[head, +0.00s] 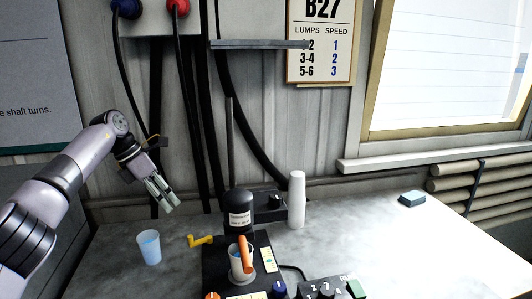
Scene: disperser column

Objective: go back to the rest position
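My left arm comes in from the left, and its gripper (167,206) hangs above the back left of the grey table (350,235). Its two pale fingers point down and to the right, seem a little apart, and have nothing visible between them. The gripper is above and behind a light blue cup (149,248) and touches nothing I can see. The disperser column (239,212) is a black unit with a label, to the right of the gripper, on a black base. My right gripper is not in view.
A pale vessel (236,271) with an orange part stands on the black base. A yellow crank (199,241) lies left of it. A white cylinder (297,201) stands behind right. A numbered panel (325,290) is at the front. A dark block (412,198) lies right; the right tabletop is mostly clear.

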